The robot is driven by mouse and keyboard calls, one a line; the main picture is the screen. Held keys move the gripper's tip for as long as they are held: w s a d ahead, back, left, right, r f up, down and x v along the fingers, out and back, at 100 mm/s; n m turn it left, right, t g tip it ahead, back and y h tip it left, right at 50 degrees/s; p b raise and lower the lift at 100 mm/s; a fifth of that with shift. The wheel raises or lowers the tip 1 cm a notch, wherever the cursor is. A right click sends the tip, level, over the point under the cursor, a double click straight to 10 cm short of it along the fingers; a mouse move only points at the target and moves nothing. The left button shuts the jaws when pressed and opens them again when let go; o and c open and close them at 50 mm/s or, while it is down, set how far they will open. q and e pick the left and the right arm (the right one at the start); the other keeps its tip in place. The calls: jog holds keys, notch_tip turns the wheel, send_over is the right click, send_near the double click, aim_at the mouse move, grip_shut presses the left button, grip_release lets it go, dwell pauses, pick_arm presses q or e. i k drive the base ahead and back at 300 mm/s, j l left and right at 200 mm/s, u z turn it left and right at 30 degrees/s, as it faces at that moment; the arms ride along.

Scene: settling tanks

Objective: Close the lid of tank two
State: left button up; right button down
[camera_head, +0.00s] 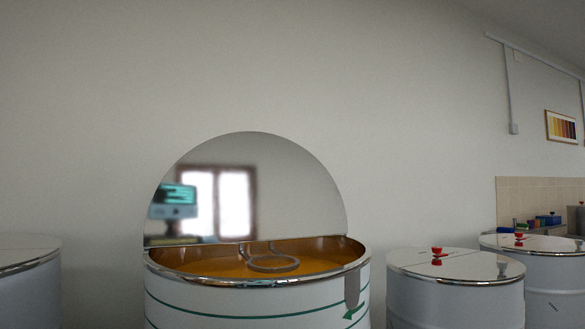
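A white cylindrical tank (250,301) with dark green bands stands in the lower middle of the head view. Its round, mirror-like lid (285,190) stands raised at the back of the rim, with a window reflected in it. Amber liquid (215,261) fills the tank near the rim, and a grey ring-shaped fitting (272,264) sits over it. A grey tab hangs over the rim at the right, by a green arrow. No tank number can be read. Neither of my grippers is in view.
Two closed tanks with red knobs stand at the right, a nearer tank (455,296) and a farther tank (545,290). Another closed tank (28,290) is cut off at the left. A plain wall (400,120) is behind.

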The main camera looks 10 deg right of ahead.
aim_at(239, 186)
jog(key=u, duration=2.45)
jog(key=k+l+u, duration=0.15)
jog(key=l, duration=0.15)
jog(key=k+l, duration=0.25)
jog(key=l, duration=0.15)
jog(key=k+l, duration=0.2)
jog(key=l, duration=0.2)
jog(key=k+l, duration=0.25)
jog(key=l, duration=0.15)
jog(key=k+l, duration=0.2)
jog(key=l, duration=0.2)
jog(key=k+l, duration=0.25)
jog(key=l, duration=0.15)
jog(key=k+l, duration=0.2)
jog(key=l, duration=0.2)
